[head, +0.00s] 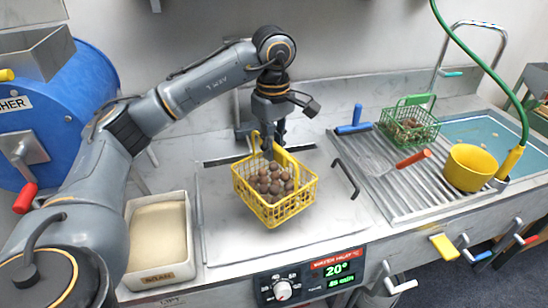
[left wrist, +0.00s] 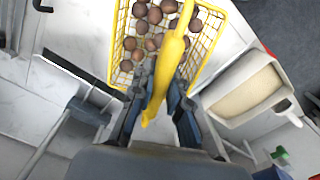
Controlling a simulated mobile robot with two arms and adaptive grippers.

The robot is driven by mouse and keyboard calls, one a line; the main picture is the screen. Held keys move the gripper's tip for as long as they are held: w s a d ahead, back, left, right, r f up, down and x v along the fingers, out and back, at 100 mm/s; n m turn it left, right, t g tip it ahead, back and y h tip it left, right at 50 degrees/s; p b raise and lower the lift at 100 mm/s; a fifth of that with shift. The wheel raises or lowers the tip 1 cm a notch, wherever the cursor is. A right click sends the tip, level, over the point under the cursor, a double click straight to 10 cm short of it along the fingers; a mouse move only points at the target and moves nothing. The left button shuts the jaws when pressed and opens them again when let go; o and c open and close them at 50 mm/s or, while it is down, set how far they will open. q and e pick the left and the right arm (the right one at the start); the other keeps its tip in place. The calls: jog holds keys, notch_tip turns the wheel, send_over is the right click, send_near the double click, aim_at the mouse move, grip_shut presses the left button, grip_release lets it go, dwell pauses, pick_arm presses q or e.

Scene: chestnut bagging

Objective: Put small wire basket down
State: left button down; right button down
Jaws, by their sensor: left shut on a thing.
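A small yellow wire basket (head: 268,214) full of brown chestnuts (head: 272,180) is at the middle of the head view, over the pale flat panel of the counter. My left gripper (head: 268,150) comes down from above and is shut on the basket's yellow handle. In the left wrist view the thick yellow handle (left wrist: 171,62) runs between the fingers, with the basket (left wrist: 119,42) and chestnuts beyond it. The basket looks roughly level. I cannot tell whether its bottom touches the panel. My right gripper is in neither view.
The pale panel (head: 225,240) is clear around the basket, with a black handle (head: 346,178) at right. A pale bin (head: 158,245) stands left. A ribbed drainboard (head: 400,195) holds a green basket (head: 425,133), a yellow bucket (head: 470,167) and tools. A blue drum (head: 80,95) stands far left.

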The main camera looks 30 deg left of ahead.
pick_arm(q)
jog(key=f, duration=0.1)
jog(key=w+f+p, duration=0.1)
jog(key=f, duration=0.1)
jog(key=a+f, duration=0.1)
jog(key=f, duration=0.1)
jog(key=shift+w+f+p, duration=0.2)
jog(key=shift+w+p, duration=0.2)
jog(key=shift+f, duration=0.2)
jog(key=c, duration=1.3)
grip_release()
